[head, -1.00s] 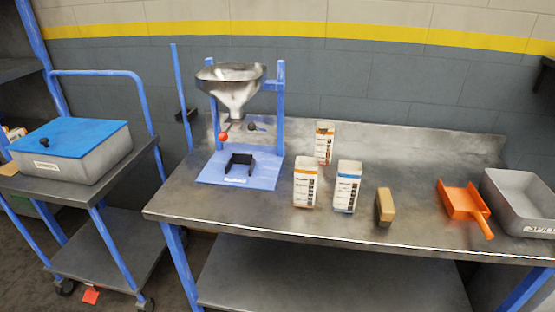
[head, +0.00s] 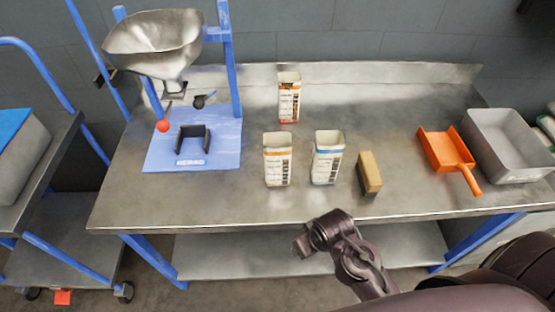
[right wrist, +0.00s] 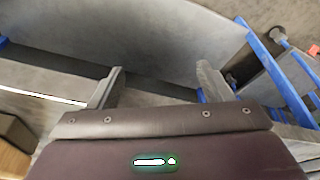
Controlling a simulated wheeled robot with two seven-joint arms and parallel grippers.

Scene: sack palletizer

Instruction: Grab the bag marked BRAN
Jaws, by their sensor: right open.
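Three open-topped white bags with coloured bands stand on the steel bench. One with an orange band (head: 277,160) is front left, one with a blue band (head: 326,158) is front right, and one with an orange-red band (head: 288,98) stands behind. Their print is too small to read, so I cannot tell which is marked BRAN. My right gripper (head: 301,246) is in front of the bench edge, apart from the bags. In the right wrist view its two fingers (right wrist: 160,78) are spread with nothing between them. My left gripper is not in view.
A tan block (head: 369,173) stands right of the bags. An orange scoop (head: 446,150) and a grey bin (head: 505,178) are farther right. A funnel stand with a blue base (head: 165,155) is at left. The bench front (head: 220,205) is clear.

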